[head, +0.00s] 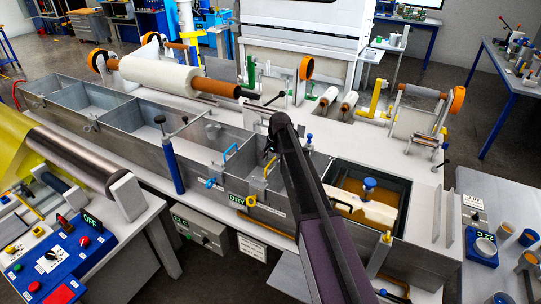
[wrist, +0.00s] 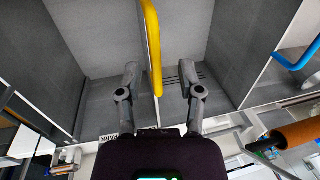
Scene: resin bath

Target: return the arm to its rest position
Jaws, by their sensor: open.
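My arm (head: 315,215) reaches from the bottom of the head view up over the metal bath. My gripper (head: 268,150) is at its far end, above the bath's compartments. In the wrist view my gripper (wrist: 159,72) is open, with its two fingers apart. A yellow handle (wrist: 152,40) on a thin upright divider lies between the fingers in the picture. I see no finger touching it, but the depth between them is hard to tell. The yellow handle (head: 271,164) also shows in the head view, just below the gripper.
A blue handle (head: 231,152) sits on another divider, left of the gripper. The bath (head: 150,147) has several compartments; one at the right holds amber liquid (head: 352,187). A roller with white material (head: 160,75) lies behind. A blue control panel (head: 62,262) stands front left.

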